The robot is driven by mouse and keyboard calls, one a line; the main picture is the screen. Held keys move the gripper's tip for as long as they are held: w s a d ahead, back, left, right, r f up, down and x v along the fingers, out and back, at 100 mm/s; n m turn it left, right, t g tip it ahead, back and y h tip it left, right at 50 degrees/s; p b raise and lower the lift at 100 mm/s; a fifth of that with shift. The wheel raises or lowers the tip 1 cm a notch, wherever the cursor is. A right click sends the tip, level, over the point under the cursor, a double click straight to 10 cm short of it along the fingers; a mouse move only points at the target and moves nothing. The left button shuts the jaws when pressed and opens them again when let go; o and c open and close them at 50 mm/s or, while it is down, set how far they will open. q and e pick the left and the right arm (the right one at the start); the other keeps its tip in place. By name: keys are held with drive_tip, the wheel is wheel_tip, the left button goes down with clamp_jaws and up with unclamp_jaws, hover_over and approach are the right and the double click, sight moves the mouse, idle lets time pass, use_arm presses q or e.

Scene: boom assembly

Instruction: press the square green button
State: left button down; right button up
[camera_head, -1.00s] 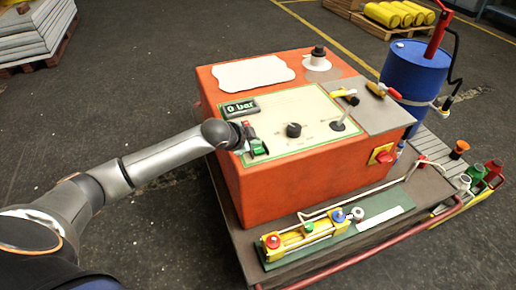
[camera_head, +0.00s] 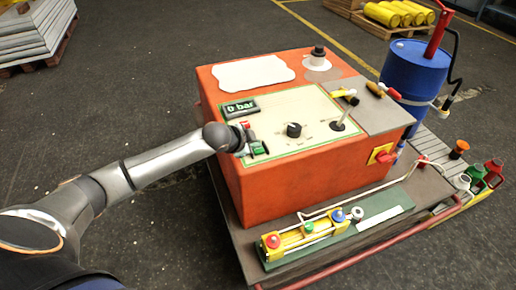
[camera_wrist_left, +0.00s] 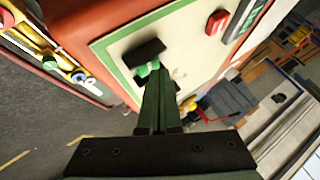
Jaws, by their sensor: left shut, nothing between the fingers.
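The square green button (camera_head: 258,149) sits on the pale control panel (camera_head: 293,106) of the orange box, at the panel's near left edge, partly hidden by my left gripper. In the left wrist view it shows as a patch of green (camera_wrist_left: 146,69) beside a black piece. My left gripper (camera_head: 246,146) comes in from the left, at the button. It is shut and empty; in the left wrist view its fingertips (camera_wrist_left: 161,74) point at the green patch. I cannot tell whether they touch it. My right gripper is not in view.
A red button (camera_head: 245,125) and a display (camera_head: 240,107) reading "0 bar" lie beyond the green one. A black knob (camera_head: 293,130) and a lever (camera_head: 340,121) are farther right. A yellow valve unit (camera_head: 300,236) sits below, and a blue drum (camera_head: 415,70) behind right.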

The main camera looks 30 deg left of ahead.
sight(255, 151)
use_arm(q)
drive_tip(key=shift+f, duration=0.55)
idle(0.5)
drive_tip(key=shift+r+p, duration=1)
drive_tip(key=shift+p, duration=0.15)
wheel_tip(255, 151, up, 5)
drive_tip(key=p, duration=0.6)
drive_tip(key=shift+r, duration=0.1)
